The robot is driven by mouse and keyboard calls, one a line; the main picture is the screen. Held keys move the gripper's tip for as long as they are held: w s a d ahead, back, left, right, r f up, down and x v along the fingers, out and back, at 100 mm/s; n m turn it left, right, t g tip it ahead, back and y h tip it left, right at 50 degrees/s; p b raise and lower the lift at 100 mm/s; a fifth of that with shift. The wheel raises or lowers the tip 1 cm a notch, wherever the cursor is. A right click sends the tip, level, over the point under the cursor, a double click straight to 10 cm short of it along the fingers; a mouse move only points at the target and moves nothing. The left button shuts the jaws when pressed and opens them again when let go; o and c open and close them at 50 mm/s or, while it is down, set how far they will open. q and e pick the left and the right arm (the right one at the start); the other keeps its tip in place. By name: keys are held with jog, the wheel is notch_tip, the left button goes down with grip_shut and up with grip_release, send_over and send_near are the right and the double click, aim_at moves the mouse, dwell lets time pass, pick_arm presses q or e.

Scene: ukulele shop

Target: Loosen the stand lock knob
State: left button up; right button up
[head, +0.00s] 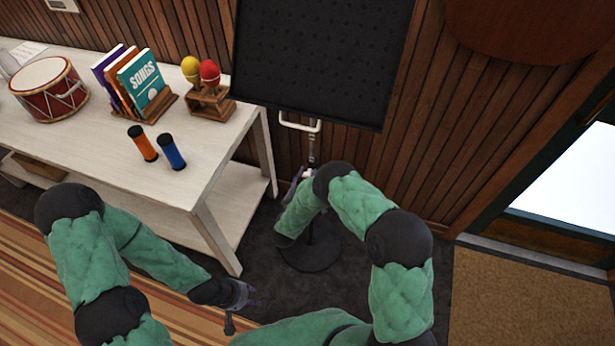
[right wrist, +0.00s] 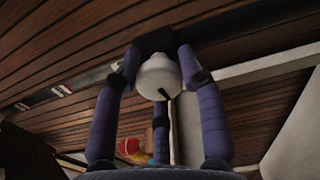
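The stand is a black music stand with a wide dark desk (head: 322,60), a thin pole (head: 312,150) and a round black base (head: 311,250). Its pale lock knob (right wrist: 158,78), with a dark mark on its face, shows in the right wrist view. My right gripper (right wrist: 160,85) has its purple fingers closed in around the knob, with fingertips against its sides. In the head view my right gripper (head: 298,182) is beside the pole, partly hidden by my forearm. My left gripper (head: 240,305) is low over the floor, fingers spread and empty, away from the stand.
A white table (head: 205,165) at the left holds a red drum (head: 50,90), songbooks (head: 130,82), maracas on a wooden holder (head: 212,104) and orange and blue shakers (head: 172,152). A wood-slat wall is behind the stand. A brown mat (head: 525,300) lies right.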

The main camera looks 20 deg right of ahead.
jog(key=shift+o, duration=1)
jog(key=v, duration=1.2)
jog(key=shift+w, duration=0.1)
jog(key=s+f+m+g+y+p, duration=0.1)
jog(key=s+f+m+g+y, duration=0.2)
jog(key=f+m+g+y, duration=0.55)
jog(key=s+a+m+g+y, duration=0.1)
jog(key=s+m+g+y, duration=0.4)
jog(key=s, duration=1.4)
jog(key=shift+f+m+g+p, duration=0.3)
jog(key=shift+m+g, duration=0.25)
jog(key=shift+m, duration=0.5)
